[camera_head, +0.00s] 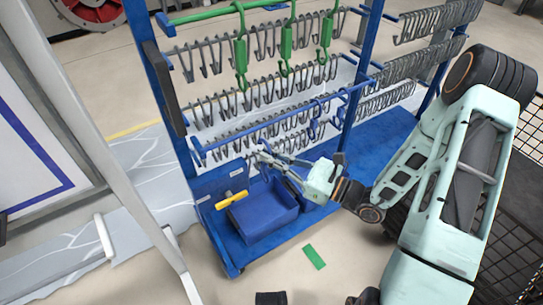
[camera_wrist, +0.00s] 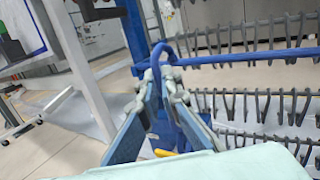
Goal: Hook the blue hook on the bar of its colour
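The blue hook (camera_wrist: 160,52) shows in the wrist view as a curved loop between my fingertips. My gripper (camera_wrist: 164,78) is closed around its lower part; the shank is mostly hidden by the fingers. The blue bar (camera_wrist: 235,58) runs to the right from beside the loop. I cannot tell whether the loop is over the bar or only in front of it. In the head view my gripper (camera_head: 262,157) is just below the blue bar (camera_head: 270,121), towards its left part. The held hook is too small to make out there. Another blue hook (camera_head: 318,113) seems to hang further right on this bar.
Green hooks (camera_head: 240,58) hang from a green bar (camera_head: 215,12) above. Rows of grey hooks (camera_head: 245,101) fill the rack behind the blue bar. A blue bin (camera_head: 262,215) with a yellow hook (camera_head: 232,199) at its edge stands below. A blue post (camera_head: 160,85) stands left.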

